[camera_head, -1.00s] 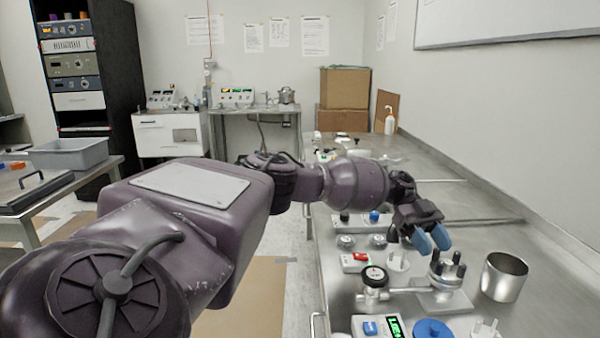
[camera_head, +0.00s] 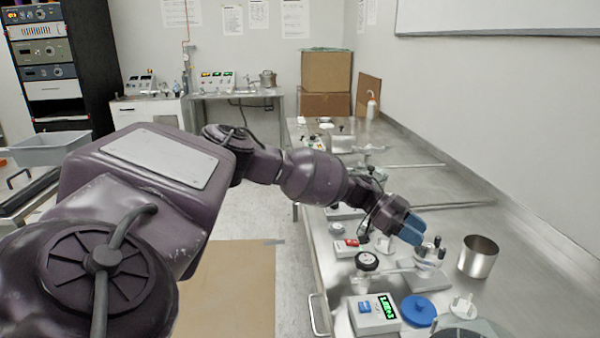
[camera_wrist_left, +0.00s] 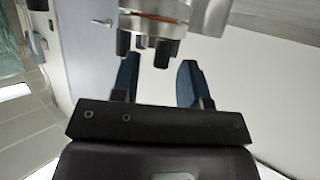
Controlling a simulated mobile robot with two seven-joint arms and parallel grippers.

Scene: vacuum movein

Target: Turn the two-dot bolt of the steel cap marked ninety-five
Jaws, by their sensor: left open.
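A steel cap with several dark upright bolts (camera_head: 428,256) stands on a plate on the steel bench in the head view, partly behind my fingers. My left gripper (camera_head: 412,230) is open, with blue fingers just over the left side of the cap. In the left wrist view the cap (camera_wrist_left: 165,10) is at the top, with dark bolts (camera_wrist_left: 142,42) projecting toward my gripper (camera_wrist_left: 160,80). The bolts lie just beyond the fingertips, nearer the left finger, and nothing is gripped. The ninety-five mark and the bolt dots are not legible. My right gripper is out of view.
A round gauge (camera_head: 367,261) stands left of the cap, and a steel cup (camera_head: 478,257) stands right. A box with a green display (camera_head: 374,314), a blue disc (camera_head: 418,310) and a white knob (camera_head: 463,306) are in front. A wall bounds the bench at right.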

